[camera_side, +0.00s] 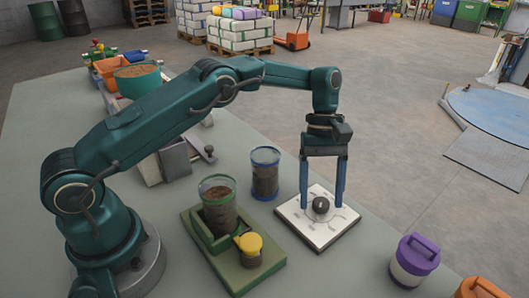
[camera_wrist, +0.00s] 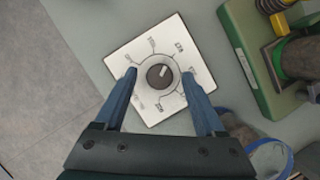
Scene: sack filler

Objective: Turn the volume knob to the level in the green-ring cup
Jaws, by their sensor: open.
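The dark round volume knob (camera_side: 321,205) sits on a square white dial plate (camera_side: 325,239). In the wrist view the knob (camera_wrist: 158,78) has a pale mark towards its upper right; the printed labels are too small to read surely. My gripper (camera_side: 321,207) is open and points down, one blue finger on each side of the knob. In the wrist view both fingertips (camera_wrist: 160,74) stand apart from the knob. The clear green-ring cup (camera_side: 217,192) stands in a green stand, holding brown material to about two thirds.
A yellow-topped knob (camera_side: 249,245) is on the green stand (camera_side: 248,276). A purple-lidded container (camera_side: 413,262) and an orange-topped one (camera_side: 478,289) are at the right front.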

